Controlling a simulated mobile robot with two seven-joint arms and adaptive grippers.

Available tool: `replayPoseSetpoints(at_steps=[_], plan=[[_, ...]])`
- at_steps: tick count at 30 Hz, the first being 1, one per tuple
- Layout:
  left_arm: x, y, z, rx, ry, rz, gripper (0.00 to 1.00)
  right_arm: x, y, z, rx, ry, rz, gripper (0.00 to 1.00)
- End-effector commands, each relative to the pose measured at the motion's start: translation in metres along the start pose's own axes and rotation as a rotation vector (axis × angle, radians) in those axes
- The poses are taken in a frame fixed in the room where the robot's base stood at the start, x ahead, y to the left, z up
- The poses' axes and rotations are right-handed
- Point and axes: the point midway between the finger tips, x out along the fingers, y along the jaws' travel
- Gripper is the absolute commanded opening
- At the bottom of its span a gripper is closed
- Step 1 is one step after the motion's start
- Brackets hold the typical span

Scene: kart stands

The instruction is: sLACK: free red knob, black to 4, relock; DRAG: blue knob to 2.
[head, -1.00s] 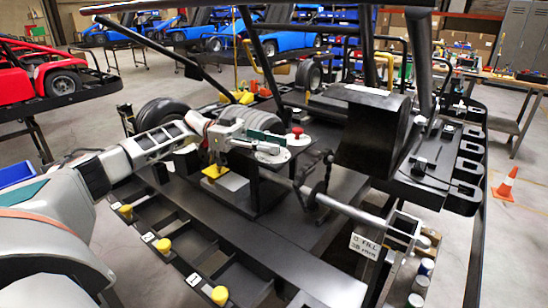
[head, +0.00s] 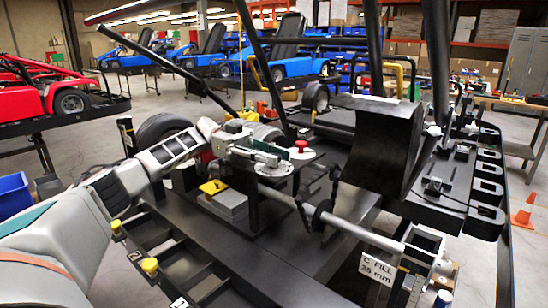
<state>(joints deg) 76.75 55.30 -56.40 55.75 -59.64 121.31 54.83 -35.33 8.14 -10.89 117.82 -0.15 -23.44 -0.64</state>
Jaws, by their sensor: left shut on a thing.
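The red knob (head: 301,146) stands upright on a small pale plate (head: 299,156) on the black kart stand's raised middle. My left gripper (head: 256,152) is just left of it, over the same raised part, apart from the red knob. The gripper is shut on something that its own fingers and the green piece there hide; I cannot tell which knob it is. A second pale plate (head: 271,168) shows below the gripper. My right gripper is out of view.
A black seat-like block (head: 378,143) stands right of the red knob. An orange cone (head: 524,211) is on the floor at right.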

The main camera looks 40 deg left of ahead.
Motion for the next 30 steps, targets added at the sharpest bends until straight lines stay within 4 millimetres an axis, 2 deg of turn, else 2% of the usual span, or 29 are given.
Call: replayPoseSetpoints(at_steps=[3, 4, 5, 18, 30], plan=[[0.001, 0.0, 0.001, -0.001, -0.001, 0.002, 0.03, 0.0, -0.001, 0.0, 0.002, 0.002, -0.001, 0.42], [0.001, 0.0, 0.001, -0.001, -0.001, 0.002, 0.33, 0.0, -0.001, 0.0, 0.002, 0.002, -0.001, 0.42], [0.001, 0.0, 0.001, -0.001, -0.001, 0.002, 0.4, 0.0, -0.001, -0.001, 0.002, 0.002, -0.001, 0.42], [-0.004, -0.001, 0.0, 0.001, -0.001, -0.001, 0.4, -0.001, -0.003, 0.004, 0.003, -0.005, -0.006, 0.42], [-0.052, -0.001, -0.001, -0.002, 0.002, -0.003, 0.4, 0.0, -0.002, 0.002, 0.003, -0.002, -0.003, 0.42]])
